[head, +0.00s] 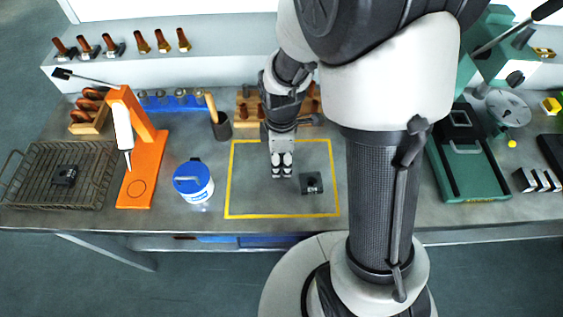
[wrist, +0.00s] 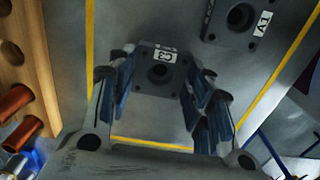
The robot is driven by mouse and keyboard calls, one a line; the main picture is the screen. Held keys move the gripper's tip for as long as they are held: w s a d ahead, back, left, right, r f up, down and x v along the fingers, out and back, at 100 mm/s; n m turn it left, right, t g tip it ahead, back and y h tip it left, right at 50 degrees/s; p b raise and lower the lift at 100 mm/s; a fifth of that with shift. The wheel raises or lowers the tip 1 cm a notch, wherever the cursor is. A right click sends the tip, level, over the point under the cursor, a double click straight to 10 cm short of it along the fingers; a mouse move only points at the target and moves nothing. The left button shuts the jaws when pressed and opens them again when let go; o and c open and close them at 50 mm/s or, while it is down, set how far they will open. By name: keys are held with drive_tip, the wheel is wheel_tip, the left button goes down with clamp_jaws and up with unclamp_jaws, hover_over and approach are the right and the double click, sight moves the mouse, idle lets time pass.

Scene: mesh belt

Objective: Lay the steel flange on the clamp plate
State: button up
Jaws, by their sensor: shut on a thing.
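In the wrist view, my gripper (wrist: 157,82) has its fingers on both sides of a dark square flange (wrist: 150,86) with a round bore and a white tag that seems to read C3. My gripper is shut on this flange. In the head view, my gripper (head: 282,174) points down inside the yellow outline on the bench, and the held flange is hard to make out. A second dark square flange (head: 311,183) lies just right of it; it also shows in the wrist view (wrist: 243,18) with another tag. I cannot tell for sure which part is the clamp plate.
A green machine (head: 470,185) with a dark fixture stands right. A blue-lidded tub (head: 193,182), orange stand (head: 147,170) and wire basket (head: 88,152) holding a dark block (head: 65,175) are left.

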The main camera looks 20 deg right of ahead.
drive_tip(key=shift+c, duration=0.9)
drive_tip(key=shift+r, duration=0.15)
